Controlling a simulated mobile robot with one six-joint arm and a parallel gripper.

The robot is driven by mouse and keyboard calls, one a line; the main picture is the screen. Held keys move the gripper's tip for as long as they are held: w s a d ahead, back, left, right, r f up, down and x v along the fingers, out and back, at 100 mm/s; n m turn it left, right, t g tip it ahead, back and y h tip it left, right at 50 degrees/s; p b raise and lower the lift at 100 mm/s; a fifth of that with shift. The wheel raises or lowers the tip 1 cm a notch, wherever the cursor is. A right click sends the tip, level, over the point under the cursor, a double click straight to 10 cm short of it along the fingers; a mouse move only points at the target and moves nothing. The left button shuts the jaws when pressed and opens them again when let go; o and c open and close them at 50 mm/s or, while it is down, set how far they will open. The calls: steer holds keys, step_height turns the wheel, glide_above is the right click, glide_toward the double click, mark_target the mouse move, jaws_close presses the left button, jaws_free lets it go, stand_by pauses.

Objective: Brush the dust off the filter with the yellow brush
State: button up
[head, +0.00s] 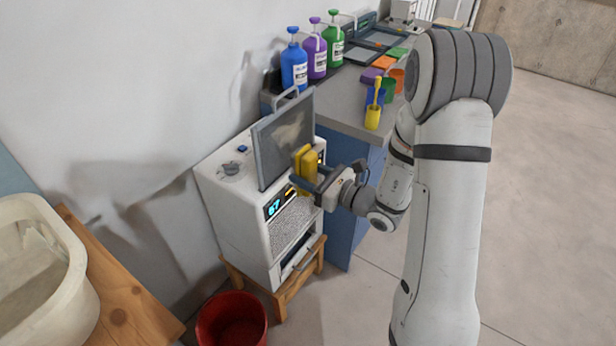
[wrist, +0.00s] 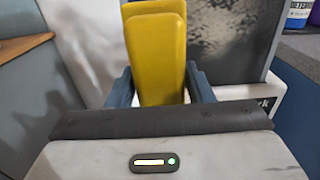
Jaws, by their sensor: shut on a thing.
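The filter (head: 285,136) is a dark-framed grey panel with a loop handle, standing upright on top of the white machine (head: 240,225). A pale dusty patch shows on its face. My gripper (head: 305,180) is shut on a yellow block-like thing, which I take for the yellow brush (head: 307,160). It is held upright in front of the filter's lower right part. In the wrist view the yellow brush (wrist: 156,50) stands between the two blue-grey fingers, with the filter (wrist: 215,40) behind it. I cannot tell whether the brush touches the filter; its bristles are hidden.
The machine stands on a wooden stool (head: 292,290) by the wall. A red bucket (head: 232,322) is on the floor below. A blue bench (head: 345,105) behind carries pump bottles (head: 294,66), coloured cups and a second yellow brush-like tool (head: 374,112). A pale basin (head: 40,270) is at left.

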mark_target(271, 157)
steer(key=shift+p+x, duration=0.3)
steer(key=shift+x, duration=2.4)
steer(key=shift+x, duration=0.9)
